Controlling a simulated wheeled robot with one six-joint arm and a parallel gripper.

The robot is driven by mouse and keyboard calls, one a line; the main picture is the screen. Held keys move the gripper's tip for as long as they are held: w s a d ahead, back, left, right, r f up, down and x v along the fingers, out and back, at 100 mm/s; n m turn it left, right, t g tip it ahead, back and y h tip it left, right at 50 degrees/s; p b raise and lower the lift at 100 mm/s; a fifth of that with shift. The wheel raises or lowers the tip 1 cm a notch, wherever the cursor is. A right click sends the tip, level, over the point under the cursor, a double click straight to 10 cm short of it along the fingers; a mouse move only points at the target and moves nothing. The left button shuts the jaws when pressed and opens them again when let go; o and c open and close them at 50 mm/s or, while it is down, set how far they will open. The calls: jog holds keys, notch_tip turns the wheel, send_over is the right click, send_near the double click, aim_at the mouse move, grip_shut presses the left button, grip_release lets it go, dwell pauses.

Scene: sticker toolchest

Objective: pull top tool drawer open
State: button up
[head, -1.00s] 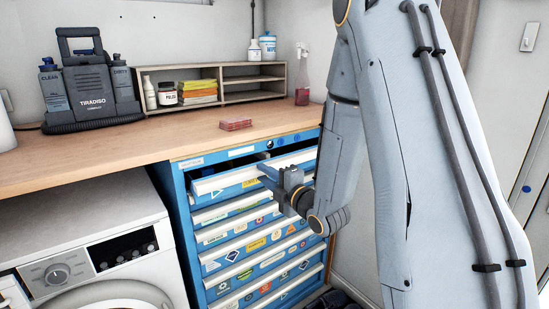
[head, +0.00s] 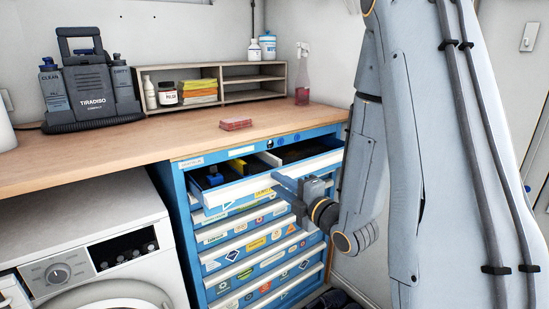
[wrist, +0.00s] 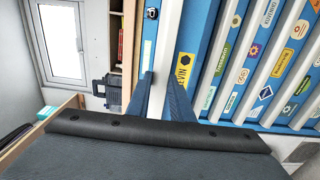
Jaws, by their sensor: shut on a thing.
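The top tool drawer (head: 235,192) of the blue tool chest (head: 180,200) stands partly open, and its inside shows in the head view. My gripper (head: 279,183) is at the drawer's front, right of its middle, shut on the pale handle edge. In the wrist view my two blue-grey fingers (wrist: 166,88) reach to either side of the drawer's pale front strip (wrist: 166,50). A yellow sticker (wrist: 183,68) shows beside the right finger. The exact contact is partly hidden by the fingers.
Dark and yellow items (head: 240,167) lie in the open drawer. Several shut drawers with stickers (head: 255,245) are below. A washing machine (head: 90,235) stands left of the chest. A red box (head: 235,124) lies on the wooden worktop (head: 140,148).

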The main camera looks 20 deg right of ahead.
jog(key=shift+v, duration=0.95)
jog(key=p+v, duration=1.4)
jog(key=v, duration=0.3)
jog(key=shift+s, duration=0.2)
dwell(0.7)
jog(key=o, duration=1.5)
jog(key=shift+p+v, duration=1.4)
jog(key=shift+v, duration=1.6)
